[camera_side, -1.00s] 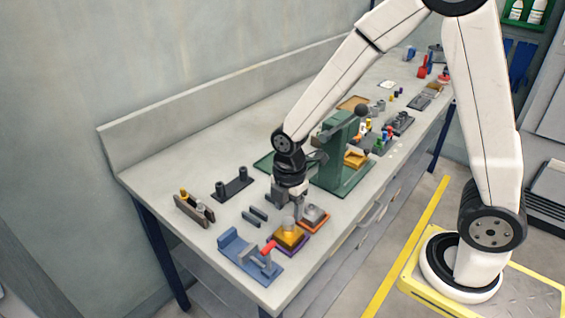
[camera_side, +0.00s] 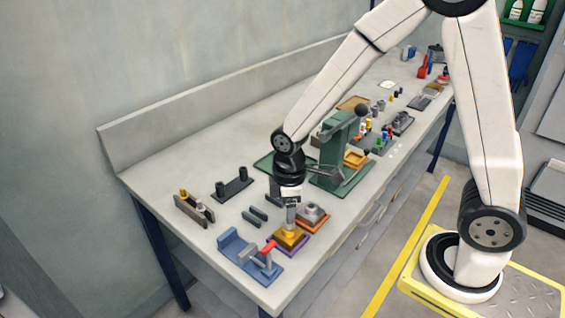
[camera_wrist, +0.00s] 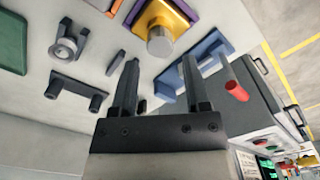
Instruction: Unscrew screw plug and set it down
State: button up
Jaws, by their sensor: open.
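The screw plug (camera_wrist: 160,42) appears as a short silver cylinder standing on the yellow block (camera_wrist: 180,17), which sits on a purple plate. In the side view the yellow block (camera_side: 290,237) is near the front of the bench. My gripper (camera_side: 291,212) points down above the block there and hides most of the plug. In the wrist view my gripper (camera_wrist: 158,64) is open and empty. The plug shows between and beyond its two fingertips, apart from both.
A blue clamp with a red handle (camera_side: 268,247) stands close in front. A grey block on an orange plate (camera_side: 313,214) is beside the yellow block. The green press (camera_side: 342,160) rises behind. A two-post dark rack (camera_side: 233,186) and bare bench lie to the left.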

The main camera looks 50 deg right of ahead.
jog(key=shift+m, duration=0.5)
jog(key=m, duration=0.5)
jog(key=shift+m, duration=1.9)
jog(key=shift+m, duration=0.3)
jog(key=m, duration=0.2)
jog(key=shift+m, duration=0.4)
jog(key=m, duration=0.5)
jog(key=shift+m, duration=0.3)
jog(key=shift+m, duration=2.3)
